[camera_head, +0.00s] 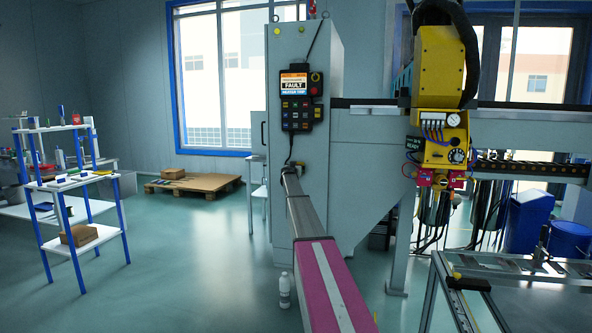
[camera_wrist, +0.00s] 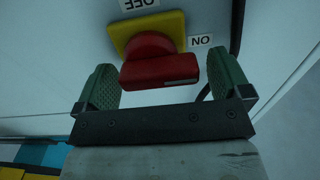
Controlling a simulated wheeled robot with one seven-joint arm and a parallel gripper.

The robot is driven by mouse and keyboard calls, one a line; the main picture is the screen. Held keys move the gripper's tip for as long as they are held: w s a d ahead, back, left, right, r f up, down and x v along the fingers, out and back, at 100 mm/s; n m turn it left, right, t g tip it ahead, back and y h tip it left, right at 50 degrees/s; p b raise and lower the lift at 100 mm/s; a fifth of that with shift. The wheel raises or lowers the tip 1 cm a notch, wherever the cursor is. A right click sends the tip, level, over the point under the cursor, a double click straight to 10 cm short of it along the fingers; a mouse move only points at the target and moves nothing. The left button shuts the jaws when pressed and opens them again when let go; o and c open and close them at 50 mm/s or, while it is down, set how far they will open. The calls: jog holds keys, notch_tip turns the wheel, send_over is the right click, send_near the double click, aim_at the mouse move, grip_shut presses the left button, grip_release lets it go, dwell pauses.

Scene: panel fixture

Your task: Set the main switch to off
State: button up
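The main switch shows in the wrist view as a red rotary handle (camera_wrist: 158,70) on a yellow plate (camera_wrist: 122,30). Its bar lies roughly level across the picture, with a pale mark at its right end, on the side of the ON label (camera_wrist: 201,40). The OFF label (camera_wrist: 138,4) is above the plate; both labels appear upside down. My gripper (camera_wrist: 162,64) is open, with one green finger on each side of the handle. Small gaps seem to show at both ends; contact cannot be told. I cannot make out the switch in the head view.
A grey cabinet (camera_head: 338,120) carries a control pendant (camera_head: 296,100) with a FAULT screen. A yellow machine head (camera_head: 440,75) hangs to the right. A metal-framed table (camera_head: 500,268) stands at the lower right, a white bottle (camera_head: 284,290) on the floor. Shelves (camera_head: 75,185) stand left.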

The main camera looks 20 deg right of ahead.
jog(key=c, duration=0.9)
jog(key=shift+o, duration=0.2)
jog(key=shift+n, duration=0.4)
jog(key=n, duration=0.3)
jog(key=shift+w+a+f+n, duration=0.1)
jog(key=shift+f+n, duration=0.05)
jog(key=shift+n, duration=0.25)
jog(key=n, duration=0.4)
jog(key=shift+f, duration=0.25)
jog(key=n, duration=0.5)
jog(key=shift+f, duration=0.2)
jog(key=n, duration=0.4)
jog(key=shift+f, duration=0.15)
jog(key=shift+n, duration=0.3)
